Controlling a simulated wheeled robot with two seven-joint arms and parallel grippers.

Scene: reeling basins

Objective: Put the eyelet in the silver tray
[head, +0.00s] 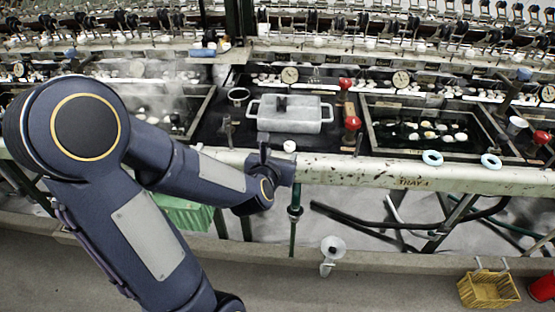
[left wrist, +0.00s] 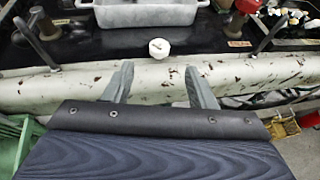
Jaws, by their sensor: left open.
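A small white round piece (head: 290,146), which looks like the eyelet, rests at the front edge of the dark bench by the pale beam. It also shows in the left wrist view (left wrist: 159,48), ahead of my fingers and roughly centred between them. The silver tray (head: 290,122), a grey rectangular pan with side handles, stands just behind it; its front wall shows in the left wrist view (left wrist: 150,16). A dark item sits in the tray. My left gripper (head: 277,160) is open and empty over the pale beam, short of the white piece. My right gripper is out of view.
Water basins (head: 425,130) flank the tray. Red-topped knobs (head: 352,123) stand right of it, and a dark metal post (head: 228,129) left. Two pale blue rings (head: 432,158) lie on the beam (head: 400,176). A yellow basket (head: 488,289) is on the floor.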

